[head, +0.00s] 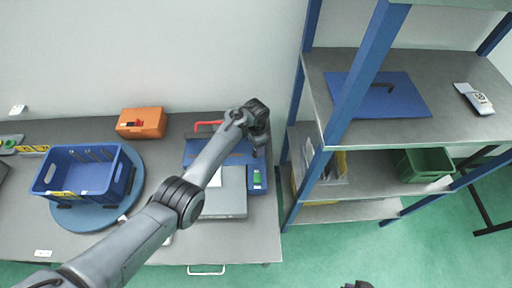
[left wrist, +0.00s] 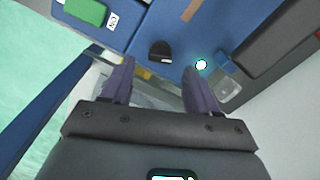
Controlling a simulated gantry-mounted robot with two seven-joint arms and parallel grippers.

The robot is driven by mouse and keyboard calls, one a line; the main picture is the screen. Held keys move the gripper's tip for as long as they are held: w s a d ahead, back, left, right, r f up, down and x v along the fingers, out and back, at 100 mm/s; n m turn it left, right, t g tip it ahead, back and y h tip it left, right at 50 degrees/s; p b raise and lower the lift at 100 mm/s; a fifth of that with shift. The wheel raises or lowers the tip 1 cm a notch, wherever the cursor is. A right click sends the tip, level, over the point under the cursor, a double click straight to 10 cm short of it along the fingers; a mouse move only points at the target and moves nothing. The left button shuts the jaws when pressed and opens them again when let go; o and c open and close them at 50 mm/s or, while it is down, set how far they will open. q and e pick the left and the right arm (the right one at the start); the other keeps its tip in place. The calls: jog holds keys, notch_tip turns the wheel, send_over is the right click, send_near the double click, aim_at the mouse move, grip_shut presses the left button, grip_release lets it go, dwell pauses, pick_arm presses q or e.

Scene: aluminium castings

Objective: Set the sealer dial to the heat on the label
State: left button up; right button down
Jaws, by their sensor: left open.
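The blue sealer (head: 200,154) stands on the table, with a red handle (head: 206,124) at its back; my left arm crosses in front of it. In the left wrist view its blue top (left wrist: 215,25) bears a black dial (left wrist: 160,50) and a small bright light (left wrist: 201,65). A green part (left wrist: 86,12) and a small white label (left wrist: 112,20) are at upper left; I cannot read the label surely. My left gripper (left wrist: 160,70) is open, its fingers apart on either side of the dial in the picture, with nothing between them. The dial's setting is not readable.
A blue crate (head: 75,182) sits on a round blue turntable (head: 137,180) at left. An orange box (head: 141,122) stands at the back. A blue-posted shelf (head: 345,105) rises close to the right of the sealer, holding a green bin (head: 425,164).

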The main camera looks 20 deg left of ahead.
pick_arm(q)
notch_tip(320, 180, up, 7)
jog(key=shift+p, duration=0.35)
dwell(0.3)
